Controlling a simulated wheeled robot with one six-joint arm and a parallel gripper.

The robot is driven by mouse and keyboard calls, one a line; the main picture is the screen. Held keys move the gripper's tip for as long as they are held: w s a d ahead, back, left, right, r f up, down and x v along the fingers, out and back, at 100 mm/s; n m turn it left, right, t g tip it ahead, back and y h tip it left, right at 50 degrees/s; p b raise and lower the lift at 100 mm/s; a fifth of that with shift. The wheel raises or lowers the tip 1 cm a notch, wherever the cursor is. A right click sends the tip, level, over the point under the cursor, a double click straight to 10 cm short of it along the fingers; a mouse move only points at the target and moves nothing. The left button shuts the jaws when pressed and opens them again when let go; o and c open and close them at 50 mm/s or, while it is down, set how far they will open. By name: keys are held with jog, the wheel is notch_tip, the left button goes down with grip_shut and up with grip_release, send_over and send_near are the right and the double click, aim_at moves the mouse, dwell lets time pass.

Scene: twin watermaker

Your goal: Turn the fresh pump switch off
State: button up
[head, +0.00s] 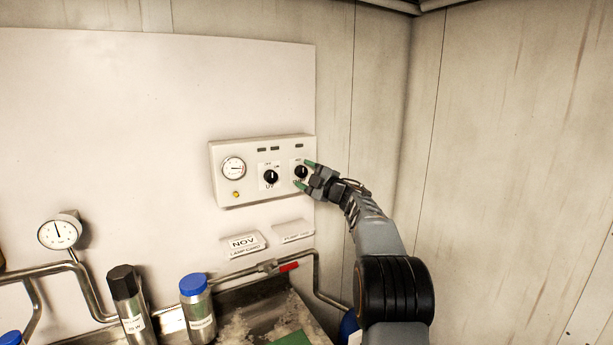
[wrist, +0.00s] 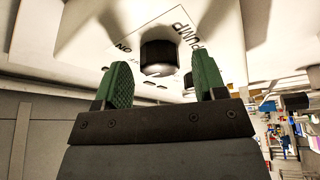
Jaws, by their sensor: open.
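The control box (head: 225,190) is a white panel on the wall with a gauge, an amber lamp and two black rotary knobs. In the wrist view my gripper (wrist: 163,84) is open, with one finger on each side of the knob and gaps visible. The knob's pointer is not clear.
The UV knob (head: 271,177) is just left of the pump knob. Label cards (head: 243,244) hang below the box. A pipe with a red-handled valve (head: 289,267), a blue-capped bottle (head: 197,310) and a black-capped cylinder (head: 127,300) stand lower. The right wall is clear.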

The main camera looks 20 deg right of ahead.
jog(key=b+v, duration=0.4)
jog(key=v, duration=0.9)
jog(key=shift+s+d+b, duration=0.2)
jog(key=shift+s+b, duration=0.1)
jog(key=shift+b, duration=0.1)
